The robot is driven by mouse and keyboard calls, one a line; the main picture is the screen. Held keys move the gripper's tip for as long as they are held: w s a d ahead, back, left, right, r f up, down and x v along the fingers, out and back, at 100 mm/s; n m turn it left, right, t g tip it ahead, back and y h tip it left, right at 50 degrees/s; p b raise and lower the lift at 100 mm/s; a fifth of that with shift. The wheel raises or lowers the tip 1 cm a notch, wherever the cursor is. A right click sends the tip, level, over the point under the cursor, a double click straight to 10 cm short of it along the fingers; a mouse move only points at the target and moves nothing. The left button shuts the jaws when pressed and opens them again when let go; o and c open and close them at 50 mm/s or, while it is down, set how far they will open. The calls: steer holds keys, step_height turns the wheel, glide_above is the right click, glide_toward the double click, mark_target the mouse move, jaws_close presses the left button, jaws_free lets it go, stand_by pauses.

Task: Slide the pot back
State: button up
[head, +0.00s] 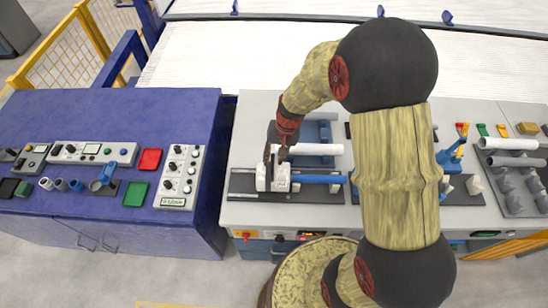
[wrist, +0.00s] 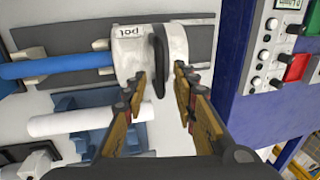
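The pot is a white block labelled "pot" (wrist: 130,32) with a black upright piece and a second white part beside it. It sits on a dark grey rail (head: 245,183), and in the head view the pot (head: 279,184) is at the rail's left part. A blue pipe (head: 318,179) lies along the rail to the pot's right; it also shows in the wrist view (wrist: 50,66). My gripper (head: 275,160) is at the pot from above. In the wrist view its fingers (wrist: 160,76) are apart, with the pot's black piece between them. I cannot tell whether they touch it.
A white pipe (head: 315,149) lies on a blue holder behind the rail. A blue table (head: 110,110) with control boxes and red and green trays stands to the left, across a narrow gap. A grey pipe rack (head: 515,185) is at the right. My arm hides the bench's middle.

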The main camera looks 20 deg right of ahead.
steer(key=shift+c, duration=1.1)
jaws_close()
steer(key=shift+a, duration=0.15)
